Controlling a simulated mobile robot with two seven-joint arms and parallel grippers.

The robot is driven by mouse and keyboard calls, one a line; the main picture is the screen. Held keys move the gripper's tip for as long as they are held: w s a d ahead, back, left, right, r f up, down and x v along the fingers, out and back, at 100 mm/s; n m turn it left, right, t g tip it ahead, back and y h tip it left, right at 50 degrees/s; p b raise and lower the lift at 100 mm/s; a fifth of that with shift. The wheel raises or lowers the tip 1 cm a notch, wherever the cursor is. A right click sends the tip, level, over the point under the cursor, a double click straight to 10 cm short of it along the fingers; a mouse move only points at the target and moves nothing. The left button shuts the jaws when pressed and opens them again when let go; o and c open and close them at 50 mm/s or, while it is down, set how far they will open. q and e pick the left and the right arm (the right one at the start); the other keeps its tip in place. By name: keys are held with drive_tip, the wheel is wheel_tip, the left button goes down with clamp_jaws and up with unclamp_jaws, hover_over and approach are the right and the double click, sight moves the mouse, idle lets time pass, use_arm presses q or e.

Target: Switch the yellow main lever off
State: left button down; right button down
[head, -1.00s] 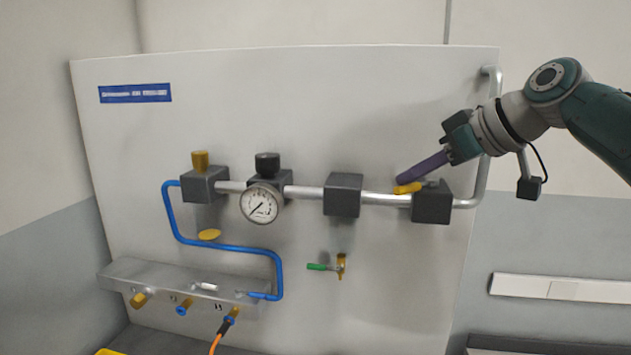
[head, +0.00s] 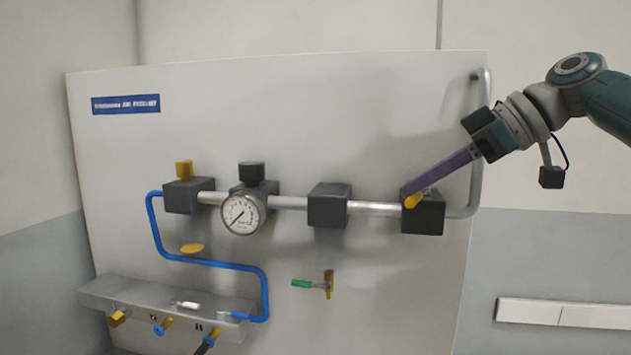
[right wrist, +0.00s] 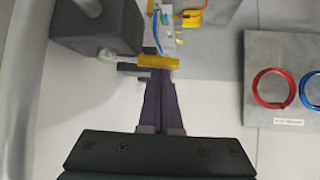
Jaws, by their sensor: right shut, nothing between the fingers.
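The yellow main lever (head: 412,201) sits at the dark valve block (head: 425,215) on the right end of the silver pipe. In the head view it looks short and points out from the block toward me. My right gripper (head: 409,190) has its purple fingers together, with the tips at the lever and nothing between them. In the right wrist view the lever (right wrist: 158,61) lies crosswise right at the fingertips (right wrist: 160,72); they appear to touch it. My left gripper is not in view.
Along the pipe are a middle dark block (head: 328,206), a pressure gauge (head: 241,214) and a yellow-topped block (head: 184,195). A green-handled tap (head: 303,284) is below. The right wrist view shows a grey board with a red ring (right wrist: 273,88) and a blue ring.

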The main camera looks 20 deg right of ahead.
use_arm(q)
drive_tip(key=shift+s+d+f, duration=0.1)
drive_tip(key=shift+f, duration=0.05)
use_arm(e)
drive_tip(key=shift+s+d, duration=0.1)
drive_tip(key=shift+d, duration=0.05)
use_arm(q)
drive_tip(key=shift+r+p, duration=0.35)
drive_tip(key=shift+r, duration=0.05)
use_arm(e)
drive_tip(key=shift+s+a, duration=0.45)
drive_tip(key=shift+s, duration=0.2)
